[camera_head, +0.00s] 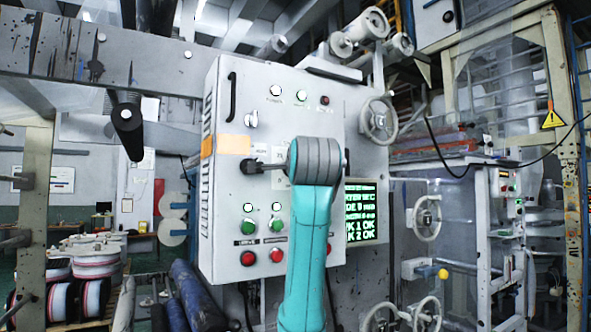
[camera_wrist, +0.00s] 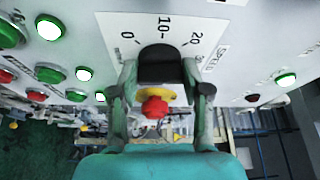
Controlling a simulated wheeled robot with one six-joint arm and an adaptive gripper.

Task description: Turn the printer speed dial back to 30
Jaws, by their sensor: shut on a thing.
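The speed dial (camera_wrist: 162,72) is a black knob on a pale panel in the wrist view. Printed marks 0, 10 and 20 arc above it, and a "SPEED" label stands to its right. A mark beyond 20 is partly hidden by the right finger. My gripper (camera_wrist: 163,68) has one finger on each side of the knob and is shut on it. No pointer line shows clearly, so I cannot tell the setting. In the head view my teal arm reaches to the front of the control box (camera_head: 222,215), and its wrist hides the dial.
Green buttons (camera_head: 278,225) and red buttons (camera_head: 248,258) sit low on the box. A lit display (camera_head: 362,212) is right of my arm. A red knob on yellow (camera_wrist: 156,106) lies below the dial. Handwheels (camera_head: 428,217) stand to the right.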

